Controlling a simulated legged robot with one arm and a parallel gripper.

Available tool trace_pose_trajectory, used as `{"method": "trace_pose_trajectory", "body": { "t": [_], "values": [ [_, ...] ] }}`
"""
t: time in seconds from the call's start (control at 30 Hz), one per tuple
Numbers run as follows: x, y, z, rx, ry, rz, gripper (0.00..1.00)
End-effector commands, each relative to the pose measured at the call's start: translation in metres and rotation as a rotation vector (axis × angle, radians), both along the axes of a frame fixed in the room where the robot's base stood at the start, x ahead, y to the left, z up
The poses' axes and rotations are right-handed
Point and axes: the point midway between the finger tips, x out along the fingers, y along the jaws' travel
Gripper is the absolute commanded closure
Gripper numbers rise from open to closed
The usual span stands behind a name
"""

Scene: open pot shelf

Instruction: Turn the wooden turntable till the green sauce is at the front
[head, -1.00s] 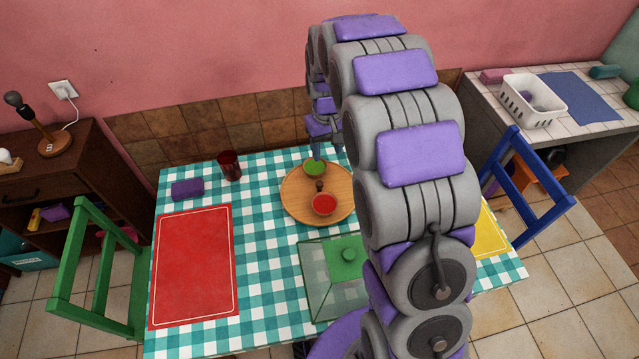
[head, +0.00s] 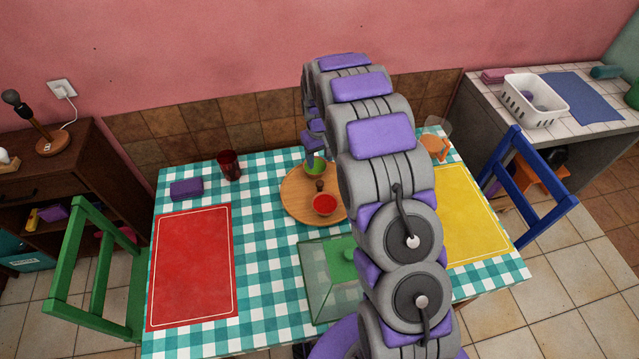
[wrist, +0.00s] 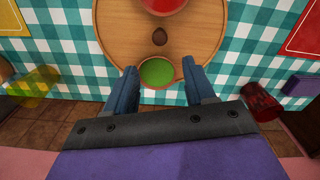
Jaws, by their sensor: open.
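The round wooden turntable (head: 292,197) lies on the checked tablecloth. A bowl of green sauce (head: 319,169) sits on its far side in the head view, towards the wall. A bowl of red sauce (head: 325,204) sits on the near side. A small dark knob (head: 320,185) is at the centre. In the wrist view, my gripper (wrist: 161,74) is open, with one blue finger on each side of the green sauce bowl (wrist: 157,71). I cannot tell whether the fingers touch it. The turntable's left part (wrist: 110,30) is clear there. My arm hides its right edge in the head view.
A green-lidded glass box (head: 325,280) stands just in front of the turntable. A dark red cup (head: 229,165) and purple block (head: 187,189) are to the left. An orange pitcher (head: 434,147) is at the back right. Red (head: 190,265) and yellow (head: 470,215) mats flank the middle.

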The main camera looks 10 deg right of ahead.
Motion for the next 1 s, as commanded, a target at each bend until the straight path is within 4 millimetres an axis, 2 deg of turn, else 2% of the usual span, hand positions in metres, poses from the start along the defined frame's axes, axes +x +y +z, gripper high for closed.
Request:
{"method": "trace_pose_trajectory", "body": {
  "t": [0.1,0.53,0.7,1.0],
  "values": [
    [-0.001,0.0,-0.028,0.0,0.005,0.0,0.46],
    [-0.002,0.0,-0.111,0.0,0.004,0.001,0.46],
    [-0.001,0.0,-0.126,-0.001,0.003,0.0,0.46],
    [-0.001,0.0,-0.128,0.0,0.001,0.0,0.47]
  ]
}}
